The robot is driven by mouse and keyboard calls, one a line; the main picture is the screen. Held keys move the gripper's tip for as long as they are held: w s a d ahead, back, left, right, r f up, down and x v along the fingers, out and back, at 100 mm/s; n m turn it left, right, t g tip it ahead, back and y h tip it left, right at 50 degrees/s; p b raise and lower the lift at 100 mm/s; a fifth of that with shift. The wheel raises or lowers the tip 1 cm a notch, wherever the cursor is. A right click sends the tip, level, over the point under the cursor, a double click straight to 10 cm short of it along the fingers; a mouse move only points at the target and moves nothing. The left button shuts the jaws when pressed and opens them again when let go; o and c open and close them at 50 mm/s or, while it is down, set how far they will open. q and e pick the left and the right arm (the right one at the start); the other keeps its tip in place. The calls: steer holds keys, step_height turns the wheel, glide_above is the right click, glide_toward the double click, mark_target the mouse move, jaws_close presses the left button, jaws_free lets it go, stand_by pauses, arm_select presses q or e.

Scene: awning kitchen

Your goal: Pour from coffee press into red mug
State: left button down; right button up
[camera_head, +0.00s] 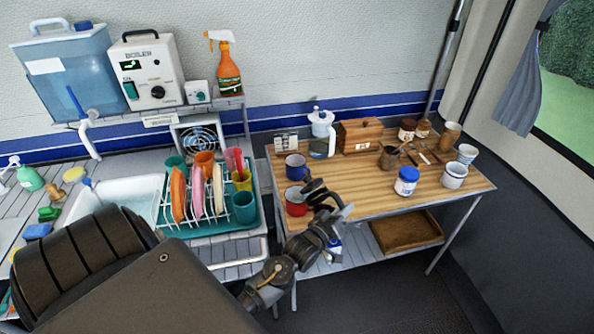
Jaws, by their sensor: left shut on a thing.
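The red mug (297,203) stands upright at the left front of the wooden table, with a light inside. My left gripper (315,194) is at its right side, shut on the mug, seemingly at its handle. The dark fingers partly cover that side, so the exact grip is hidden. A white-topped pot with a clear lower part, which looks like the coffee press (321,127), stands upright at the back left of the table, apart from my gripper. My right gripper is not in view.
A blue mug (296,167) stands just behind the red mug. A wooden box (360,136), a blue-lidded jar (406,181) and white cups (454,174) share the table (365,197). A dish rack (213,213) is at the left. The table's middle is fairly clear.

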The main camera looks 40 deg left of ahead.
mark_target(341, 203)
arm_select(q)
steer(key=r+n, duration=0.1)
steer(key=a+r+n, duration=0.1)
steer(key=shift+n+p, duration=0.3)
steer(key=shift+a+r+n+p, duration=0.15)
steer(key=shift+r+n+p, duration=0.15)
steer(key=shift+r, duration=0.25)
steer(key=shift+a+r+n+p, duration=0.2)
steer(key=shift+a+r+n, duration=0.1)
steer(key=shift+r+n, duration=0.25)
steer(key=shift+a+r+n+p, duration=0.2)
steer(key=shift+a+r+n, duration=0.1)
steer(key=shift+r+n, duration=0.2)
steer(key=shift+a+r+n, duration=0.25)
steer(key=shift+r+n, duration=0.1)
steer(key=shift+r, duration=0.1)
steer(key=shift+a+r+n+p, duration=0.3)
steer(key=shift+a+p, duration=0.25)
steer(key=shift+a+r+n+p, duration=0.25)
steer(key=shift+a+n+p, duration=0.05)
steer(key=shift+a+p, duration=0.25)
steer(key=shift+a+r+p, duration=0.25)
steer(key=shift+a+p, duration=0.1)
steer(key=shift+w+n, duration=0.1)
steer(key=shift+n, duration=0.4)
